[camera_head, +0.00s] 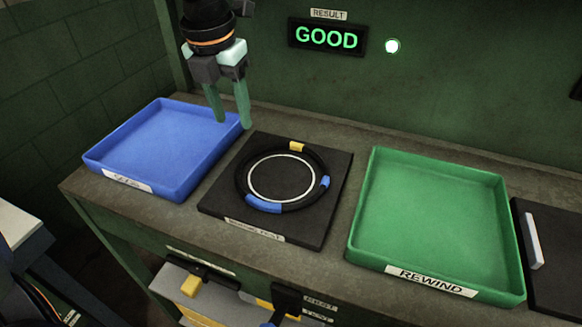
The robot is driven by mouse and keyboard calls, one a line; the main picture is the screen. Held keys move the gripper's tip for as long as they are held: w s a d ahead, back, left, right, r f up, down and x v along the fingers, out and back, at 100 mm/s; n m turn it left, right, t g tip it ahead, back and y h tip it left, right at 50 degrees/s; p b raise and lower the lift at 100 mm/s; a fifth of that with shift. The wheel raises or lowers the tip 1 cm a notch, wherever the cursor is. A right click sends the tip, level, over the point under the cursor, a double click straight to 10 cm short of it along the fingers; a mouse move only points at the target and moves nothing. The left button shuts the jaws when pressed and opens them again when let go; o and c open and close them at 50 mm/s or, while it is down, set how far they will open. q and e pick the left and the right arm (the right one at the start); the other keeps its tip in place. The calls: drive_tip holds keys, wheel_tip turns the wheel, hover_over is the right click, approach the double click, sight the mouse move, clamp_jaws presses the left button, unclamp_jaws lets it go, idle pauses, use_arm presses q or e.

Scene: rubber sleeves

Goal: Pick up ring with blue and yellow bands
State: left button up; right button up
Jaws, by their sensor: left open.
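The ring (318,158) is black with a yellow band at the back and blue bands at the front and right. It lies flat on a dark square pad (225,203), around a white circle marked there. My left gripper (232,124) is open and empty, with its green fingers pointing down. It is above the right back part of the blue tray, to the left of and behind the ring, apart from it. My right gripper is not in view.
An empty blue tray (108,178) stands left of the pad, and an empty green tray (360,215) labelled REWIND stands to its right. A dark panel with a white handle (533,242) is at far right. A lit sign (326,38) reads GOOD on the back wall.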

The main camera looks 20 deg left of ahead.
sight(242, 160)
use_arm(q)
drive_tip(key=f, duration=0.3)
drive_tip(key=w+f, duration=0.1)
drive_tip(key=f, duration=0.3)
drive_tip(key=f+p, duration=0.1)
drive_tip(key=f, duration=0.2)
drive_tip(key=shift+w+a+f, duration=0.3)
drive_tip(key=shift+f, duration=0.05)
clamp_jaws()
idle(1.0)
